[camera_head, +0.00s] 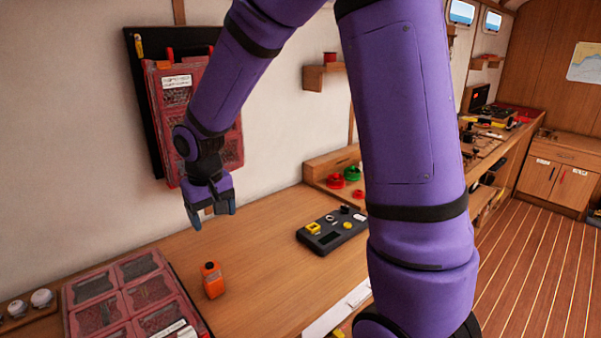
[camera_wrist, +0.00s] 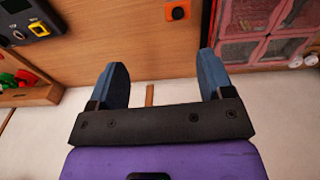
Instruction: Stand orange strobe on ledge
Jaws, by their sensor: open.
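The orange strobe (camera_head: 211,280) stands upright on the wooden bench, just right of the red compartment case. It has a dark top. In the wrist view the strobe (camera_wrist: 177,11) shows near the top edge, beyond the fingertips and apart from them. My gripper (camera_head: 212,217) hangs above the back of the bench, above and behind the strobe, with its fingers pointing down. The two blue fingers (camera_wrist: 163,75) are spread apart with nothing between them. A small wooden ledge (camera_head: 327,76) is fixed to the wall at the upper middle, with a red item on it.
The red compartment case (camera_head: 68,298) lies at the front left. A dark tray (camera_head: 330,234) with yellow pieces lies right of centre. A wooden box (camera_head: 318,170) with red and green coils stands behind it. A red organiser (camera_head: 233,150) hangs on the wall behind my arm. The bench middle is clear.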

